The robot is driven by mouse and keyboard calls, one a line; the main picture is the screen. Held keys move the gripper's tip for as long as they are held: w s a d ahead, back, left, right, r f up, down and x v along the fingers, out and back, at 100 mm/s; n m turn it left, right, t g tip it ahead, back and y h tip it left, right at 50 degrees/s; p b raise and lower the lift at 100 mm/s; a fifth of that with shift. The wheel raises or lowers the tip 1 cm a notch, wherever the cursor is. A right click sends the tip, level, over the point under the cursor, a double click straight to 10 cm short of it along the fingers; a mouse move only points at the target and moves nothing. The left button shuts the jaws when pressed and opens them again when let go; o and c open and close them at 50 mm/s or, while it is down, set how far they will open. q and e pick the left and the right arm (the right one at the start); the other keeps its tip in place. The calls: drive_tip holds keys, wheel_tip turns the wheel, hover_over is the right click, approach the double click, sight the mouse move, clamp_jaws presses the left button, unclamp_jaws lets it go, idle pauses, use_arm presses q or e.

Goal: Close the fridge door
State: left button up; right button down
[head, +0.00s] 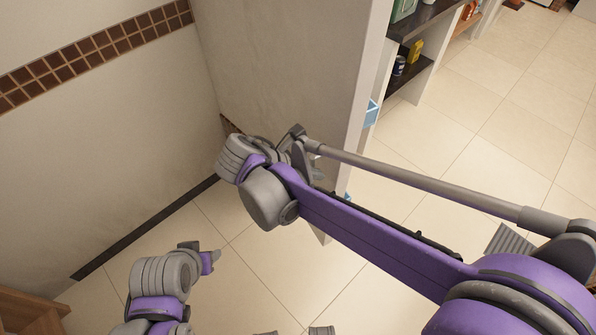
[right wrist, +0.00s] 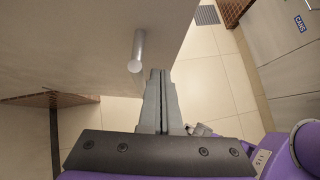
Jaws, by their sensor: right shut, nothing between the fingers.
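The fridge door is most likely the pale, plain panel (right wrist: 70,50) that fills the upper left of the right wrist view. A round grey metal handle bar (right wrist: 138,52) stands out from its face near its right edge. My right gripper (right wrist: 160,76) is shut and empty. Its fingertips overlap the panel's lower edge in this view, just below and right of the handle; I cannot tell whether they touch it. In the head view my right forearm crosses before a tall pale panel (head: 290,60), and the right fingers are mostly hidden.
A pale wall (head: 110,140) with a brown tile strip stands at the left. Dark shelves (head: 425,18) holding small goods stand at the upper right. Tiled floor (head: 480,100) is open at the right. A wooden piece (head: 30,310) is at the lower left corner.

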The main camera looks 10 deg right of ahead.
drive_tip(key=shift+w+d, duration=0.25)
drive_tip(key=shift+d, duration=0.25)
drive_tip(key=shift+w+d, duration=0.2)
drive_tip(key=shift+d, duration=0.25)
drive_tip(key=shift+d, duration=0.1)
